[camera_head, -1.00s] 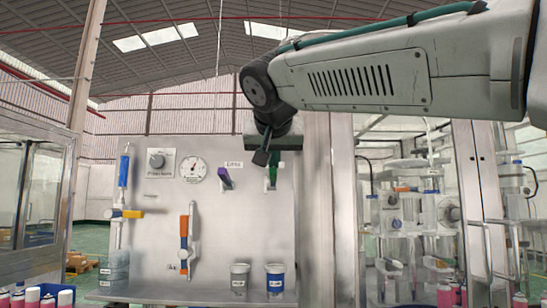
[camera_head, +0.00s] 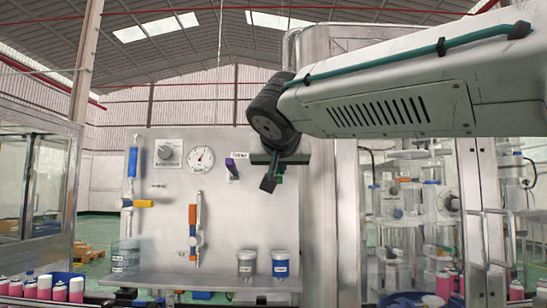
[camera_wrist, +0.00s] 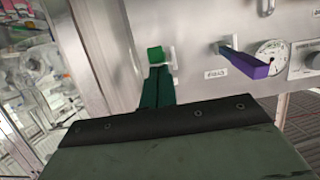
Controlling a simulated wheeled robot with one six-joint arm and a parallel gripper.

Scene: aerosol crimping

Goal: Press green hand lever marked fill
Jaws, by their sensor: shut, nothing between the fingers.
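The green lever (camera_wrist: 155,54) shows in the wrist view as a bright green end beside a white bracket on the steel panel. My gripper (camera_wrist: 158,72) is shut and empty, its dark green fingers in line with the lever's end. I cannot tell whether they touch. In the head view my gripper (camera_head: 268,184) hangs in front of the panel's upper right and hides most of the lever. The lever's fill marking is not readable. A purple lever (camera_head: 232,168) sits left of my gripper there, and it shows right of my fingers in the wrist view (camera_wrist: 244,62).
The steel panel (camera_head: 225,220) also carries a round gauge (camera_head: 201,158), a knob (camera_head: 166,153), a blue-handled valve (camera_head: 132,163) and an orange-handled valve (camera_head: 193,214). Pink cans (camera_head: 44,287) stand at lower left.

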